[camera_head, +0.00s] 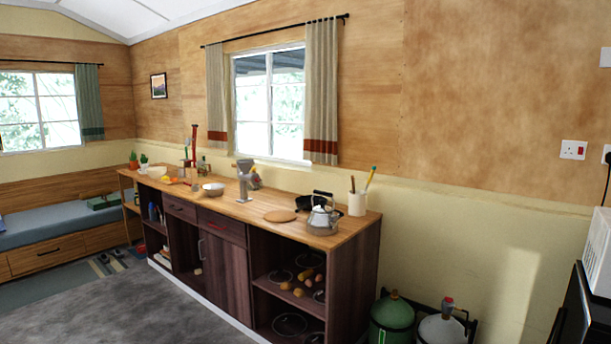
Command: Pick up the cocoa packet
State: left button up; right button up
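I cannot pick out the cocoa packet for certain; the goods on the wooden counter (262,208) are small at this distance. A small colourful item (256,179) stands behind the grey grinder-like device (244,181), partly hidden by it. Several small items, one of them orange-yellow (167,180), stand at the counter's far left end, too small to name. Neither of my grippers is in view.
On the counter are a white bowl (213,189), a round board (280,216), a kettle (321,216) and a utensil crock (357,204). A green cylinder (391,322) and a grey cylinder (441,330) stand right of the cabinet.

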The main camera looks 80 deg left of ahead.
aim_at(191, 172)
jog(key=u, duration=3.5)
jog(key=i+j+u, duration=0.1)
jog(key=i+u, duration=0.35)
jog(key=i, duration=4.6)
jog(key=j+u, duration=0.05)
jog(key=j, duration=0.05)
